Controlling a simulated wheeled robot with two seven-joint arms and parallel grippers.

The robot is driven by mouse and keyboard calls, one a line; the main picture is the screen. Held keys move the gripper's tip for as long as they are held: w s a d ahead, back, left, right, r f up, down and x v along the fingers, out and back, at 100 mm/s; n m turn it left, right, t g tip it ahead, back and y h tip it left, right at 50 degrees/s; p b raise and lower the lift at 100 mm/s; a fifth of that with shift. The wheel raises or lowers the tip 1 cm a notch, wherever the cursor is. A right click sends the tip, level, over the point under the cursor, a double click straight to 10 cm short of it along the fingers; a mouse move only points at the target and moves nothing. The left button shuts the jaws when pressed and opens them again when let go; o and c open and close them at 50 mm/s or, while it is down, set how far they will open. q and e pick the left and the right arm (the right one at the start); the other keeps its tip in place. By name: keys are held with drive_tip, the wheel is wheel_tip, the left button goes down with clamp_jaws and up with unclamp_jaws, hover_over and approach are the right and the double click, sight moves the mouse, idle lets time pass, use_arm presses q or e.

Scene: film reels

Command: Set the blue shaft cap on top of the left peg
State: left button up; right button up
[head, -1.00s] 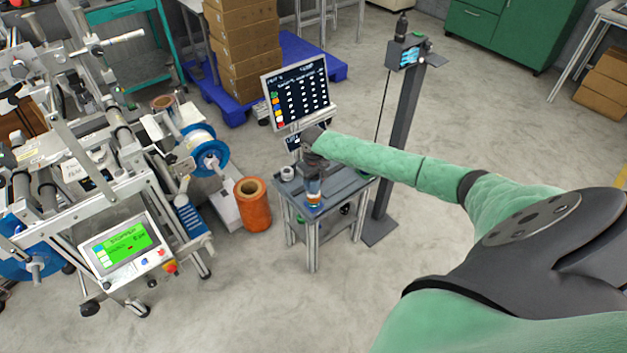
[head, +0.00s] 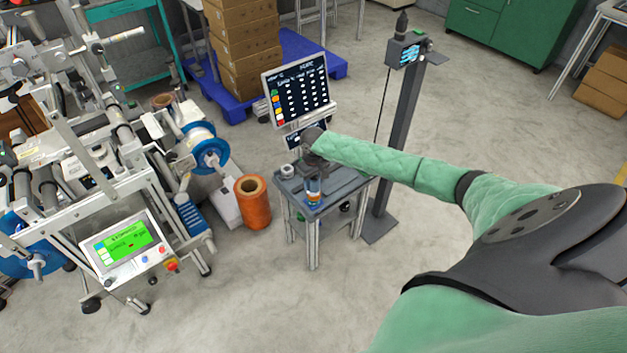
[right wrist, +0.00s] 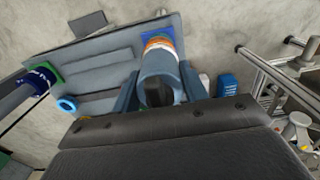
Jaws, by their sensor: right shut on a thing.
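My right gripper (head: 314,168) is over the small grey cart. In the right wrist view its two fingers (right wrist: 160,92) are shut on a blue-grey cylinder, which looks like the blue shaft cap (right wrist: 158,66). Just beyond the cap, in line with it, is the left peg's stack of orange, white and green bands (right wrist: 160,43) on a blue square base. In the head view this stack (head: 313,190) stands under the gripper near the cart's front edge. I cannot tell whether the cap touches the stack. My left gripper is not in view.
The grey cart top (head: 345,183) carries a screen (head: 297,92) at its back and a small pale round item (head: 287,171). In the wrist view a blue ring (right wrist: 67,104) and a green-based dark blue stack (right wrist: 40,78) are at left. An orange roll (head: 252,203) and a large machine stand left.

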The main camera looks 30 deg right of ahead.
drive_tip(key=o, duration=1.2)
drive_tip(key=shift+r, duration=0.1)
drive_tip(key=shift+r+b, duration=0.9)
drive_tip(key=shift+r, duration=2.9)
